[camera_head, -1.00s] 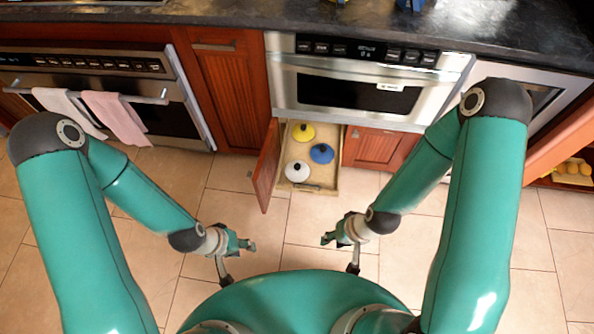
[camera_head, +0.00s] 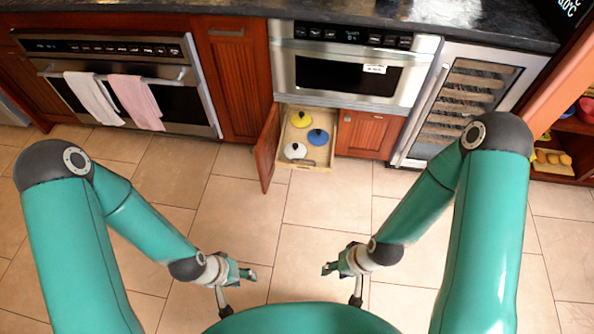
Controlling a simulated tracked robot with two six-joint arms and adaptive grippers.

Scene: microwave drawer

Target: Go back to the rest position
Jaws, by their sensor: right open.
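My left gripper (camera_head: 240,281) is low in the head view, left of centre, above the tiled floor. Its jaws look apart with nothing between them, but they are small in the picture. My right gripper (camera_head: 334,268) mirrors it right of centre, open and empty. Both arms are bent at the elbows, with the forearms angled in towards the middle. Neither gripper touches anything in view.
An open drawer (camera_head: 328,148) below the microwave (camera_head: 350,75) holds a yellow, a blue and a white lid. A cabinet door (camera_head: 266,150) stands open beside it. An oven (camera_head: 125,85) with towels is left, a wine cooler (camera_head: 468,100) right. Floor ahead is clear.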

